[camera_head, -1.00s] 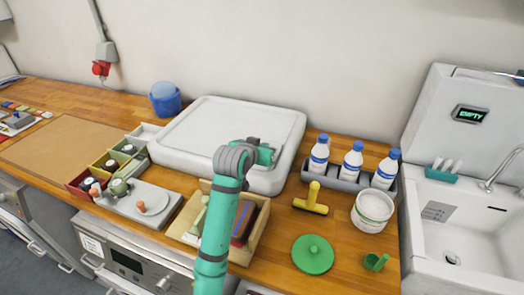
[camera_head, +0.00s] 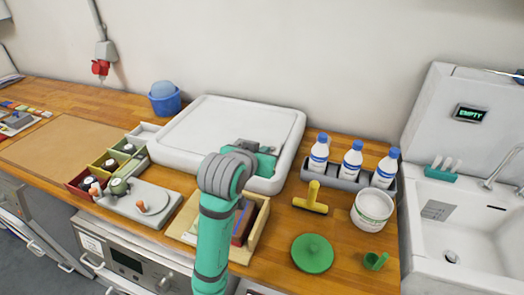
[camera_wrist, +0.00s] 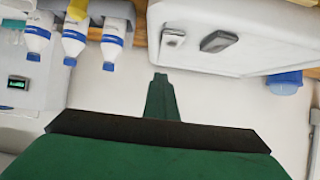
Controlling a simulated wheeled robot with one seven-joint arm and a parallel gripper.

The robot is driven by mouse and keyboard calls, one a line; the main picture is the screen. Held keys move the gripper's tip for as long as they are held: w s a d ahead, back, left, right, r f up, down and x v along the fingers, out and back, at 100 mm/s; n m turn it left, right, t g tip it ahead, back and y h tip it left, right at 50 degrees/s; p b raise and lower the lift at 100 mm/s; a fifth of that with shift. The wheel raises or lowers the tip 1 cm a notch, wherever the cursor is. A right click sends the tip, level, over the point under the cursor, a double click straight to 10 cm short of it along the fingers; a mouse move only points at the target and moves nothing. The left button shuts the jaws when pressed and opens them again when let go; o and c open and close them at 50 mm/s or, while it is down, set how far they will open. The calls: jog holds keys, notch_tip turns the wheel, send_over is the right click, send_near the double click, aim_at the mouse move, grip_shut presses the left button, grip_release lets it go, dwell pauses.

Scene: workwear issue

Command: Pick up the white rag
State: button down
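I cannot make out the white rag for certain. In the wrist view a small pale item (camera_wrist: 173,38) lies on the white tray (camera_wrist: 260,30), beside a dark grey block (camera_wrist: 218,42); its material is unclear. In the head view the white tray (camera_head: 185,125) stands against the wall. My gripper (camera_wrist: 160,85) is above the tray's right part, its teal end partly hidden by my wrist in the head view (camera_head: 262,160). Only a narrow teal finger shape shows in the wrist view, so its opening is unclear. Nothing is seen held.
White bottles in a grey rack (camera_head: 345,180), a yellow tool (camera_head: 311,199), a white tub (camera_head: 373,209) and a green lid (camera_head: 312,253) stand to the right. A wooden box (camera_head: 259,228) lies in front, partly behind my arm. A sink (camera_head: 470,225) is far right.

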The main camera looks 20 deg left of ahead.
jog(key=c, duration=0.5)
grip_release()
